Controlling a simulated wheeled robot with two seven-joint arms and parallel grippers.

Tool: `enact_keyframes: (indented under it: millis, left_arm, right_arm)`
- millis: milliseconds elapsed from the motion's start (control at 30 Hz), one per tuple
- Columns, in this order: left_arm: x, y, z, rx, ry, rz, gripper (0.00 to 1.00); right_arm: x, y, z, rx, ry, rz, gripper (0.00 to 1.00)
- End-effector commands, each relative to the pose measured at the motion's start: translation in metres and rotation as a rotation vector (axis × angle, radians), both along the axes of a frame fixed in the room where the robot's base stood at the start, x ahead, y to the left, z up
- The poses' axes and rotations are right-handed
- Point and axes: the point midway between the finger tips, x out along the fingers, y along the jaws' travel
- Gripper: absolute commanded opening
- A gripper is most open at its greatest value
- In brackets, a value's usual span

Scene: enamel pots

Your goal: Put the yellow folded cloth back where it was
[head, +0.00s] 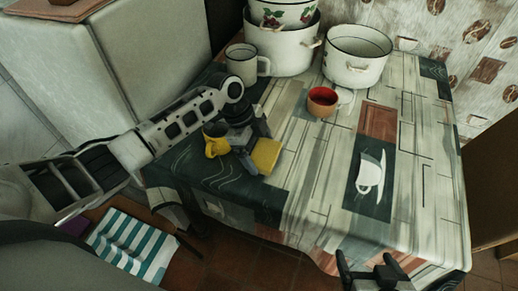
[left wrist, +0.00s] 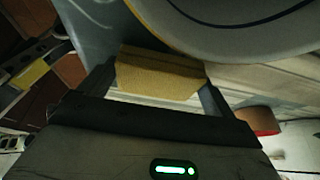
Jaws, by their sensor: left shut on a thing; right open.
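The yellow folded cloth (head: 266,154) is at the left part of the table in the head view. It also shows in the left wrist view (left wrist: 158,78), held between the two fingers. My left gripper (head: 257,148) is shut on the cloth, just right of a yellow mug (head: 215,146). I cannot tell whether the cloth touches the table or is a little above it. My right gripper (head: 376,272) is open and empty at the table's front edge, at the bottom of the head view.
A white mug (head: 241,64), stacked white pots (head: 288,53) and another white pot (head: 357,60) stand at the back. A red-lined cup (head: 322,101) stands in front of them. The table (head: 330,185) is clear at centre and right.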

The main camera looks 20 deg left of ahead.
Motion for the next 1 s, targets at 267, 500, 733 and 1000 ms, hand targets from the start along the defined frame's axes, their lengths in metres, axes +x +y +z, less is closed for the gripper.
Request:
enact_keyframes:
  millis: [267, 500, 733, 1000]
  left_arm:
    - [0.0, 0.0, -0.005, 0.0, -0.002, -0.001, 0.65]
    - [0.0, 0.0, -0.008, 0.001, 0.0, -0.001, 1.0]
    - [0.0, 0.0, -0.004, 0.001, -0.001, -0.001, 1.0]
    - [0.001, 0.017, 0.034, 0.002, -0.004, 0.001, 1.0]
  right_arm:
    - [0.0, 0.0, 0.001, 0.0, -0.002, -0.001, 0.88]
    - [0.0, 0.0, -0.001, 0.0, -0.001, 0.0, 0.88]
    - [0.0, 0.0, 0.002, 0.0, -0.001, 0.0, 0.88]
    - [0.0, 0.0, 0.002, 0.0, -0.001, -0.001, 0.88]
